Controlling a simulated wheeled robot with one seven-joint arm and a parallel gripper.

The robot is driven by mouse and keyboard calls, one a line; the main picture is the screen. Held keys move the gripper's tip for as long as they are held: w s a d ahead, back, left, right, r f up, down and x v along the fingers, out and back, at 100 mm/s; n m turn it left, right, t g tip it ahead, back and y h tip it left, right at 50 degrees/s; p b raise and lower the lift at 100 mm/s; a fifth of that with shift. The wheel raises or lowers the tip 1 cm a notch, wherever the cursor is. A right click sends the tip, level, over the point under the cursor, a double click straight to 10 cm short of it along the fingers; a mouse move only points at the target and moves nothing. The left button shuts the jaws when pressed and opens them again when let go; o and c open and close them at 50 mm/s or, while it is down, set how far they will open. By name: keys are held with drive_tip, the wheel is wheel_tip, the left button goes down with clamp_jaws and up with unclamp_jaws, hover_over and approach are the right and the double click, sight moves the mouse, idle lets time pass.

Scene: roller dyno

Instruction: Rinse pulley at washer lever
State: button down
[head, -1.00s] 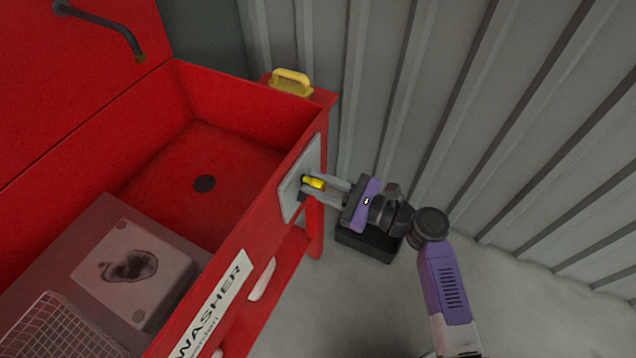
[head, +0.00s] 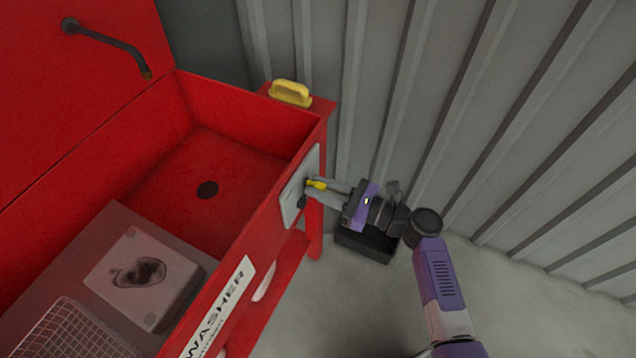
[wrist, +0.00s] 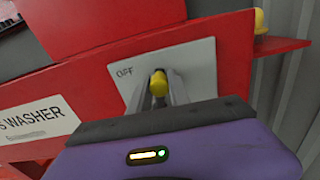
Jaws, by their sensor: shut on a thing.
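The red washer (head: 231,255) is an open basin with a drain hole in its floor and a bent dark spout (head: 108,44) over it. A light grey lever plate (head: 299,187) is on its outer right side; in the wrist view the plate (wrist: 195,62) reads "OFF" at its left. A small lever with a yellow tip (head: 317,185) stands out from the plate. My gripper (head: 317,190) is shut on this yellow tip, which shows between the fingers in the wrist view (wrist: 158,84). A block with a dark hollow (head: 143,277) sits inside the washer; I cannot tell whether it is the pulley.
A wire basket (head: 72,333) is at the washer's lower left. A yellow handle (head: 290,93) stands on the back right corner. A corrugated grey wall (head: 440,100) is close behind.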

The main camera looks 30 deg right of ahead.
drive_tip(key=shift+w+d+f, duration=0.1)
drive_tip(key=shift+d, duration=0.1)
drive_tip(key=c, duration=1.2)
unclamp_jaws()
drive_tip(key=v, duration=0.7)
drive_tip(key=shift+s+d, duration=0.2)
drive_tip(key=shift+s, duration=0.15)
